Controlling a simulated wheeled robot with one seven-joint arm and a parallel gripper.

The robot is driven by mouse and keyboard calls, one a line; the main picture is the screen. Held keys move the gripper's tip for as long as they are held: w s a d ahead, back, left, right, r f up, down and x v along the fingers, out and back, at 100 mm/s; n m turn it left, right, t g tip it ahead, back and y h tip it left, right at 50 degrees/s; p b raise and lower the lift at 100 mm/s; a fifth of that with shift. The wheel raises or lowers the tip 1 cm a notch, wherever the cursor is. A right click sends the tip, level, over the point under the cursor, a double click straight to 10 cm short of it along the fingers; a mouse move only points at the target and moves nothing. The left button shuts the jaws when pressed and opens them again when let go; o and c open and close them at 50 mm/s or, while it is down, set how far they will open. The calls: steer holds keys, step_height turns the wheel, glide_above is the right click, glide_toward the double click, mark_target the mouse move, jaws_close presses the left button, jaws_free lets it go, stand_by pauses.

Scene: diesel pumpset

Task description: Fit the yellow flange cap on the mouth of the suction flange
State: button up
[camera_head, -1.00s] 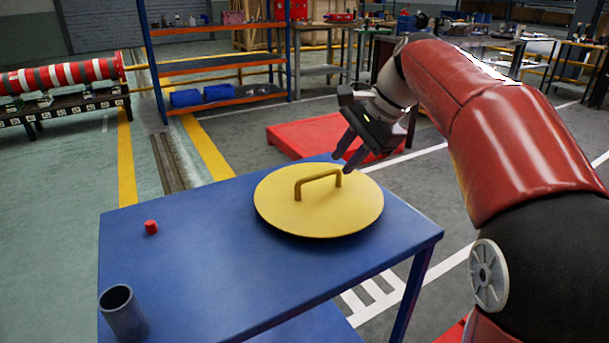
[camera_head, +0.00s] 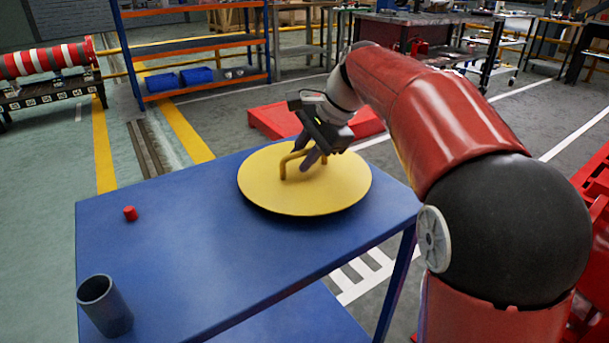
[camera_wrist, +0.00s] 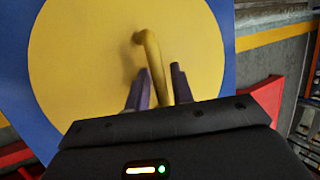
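The yellow flange cap (camera_head: 325,195) lies flat on the blue table (camera_head: 180,250), with its bar handle (camera_head: 284,166) on top. My gripper (camera_head: 306,155) is at the right part of the handle, reaching down over the cap. In the wrist view, its two fingers (camera_wrist: 160,90) stand apart on either side of the handle (camera_wrist: 152,50), with the bar between them. I cannot tell whether either finger touches the bar. The cap's disc (camera_wrist: 85,50) shows there too. I cannot make out the suction flange in these views.
A small red cylinder (camera_head: 130,213) and an open grey cup (camera_head: 105,308) stand on the left of the table. A red platform (camera_head: 275,122) is on the floor behind it. A blue and orange shelf (camera_head: 195,45) stands further back. Red equipment (camera_head: 597,200) shows at the right edge.

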jaws_close()
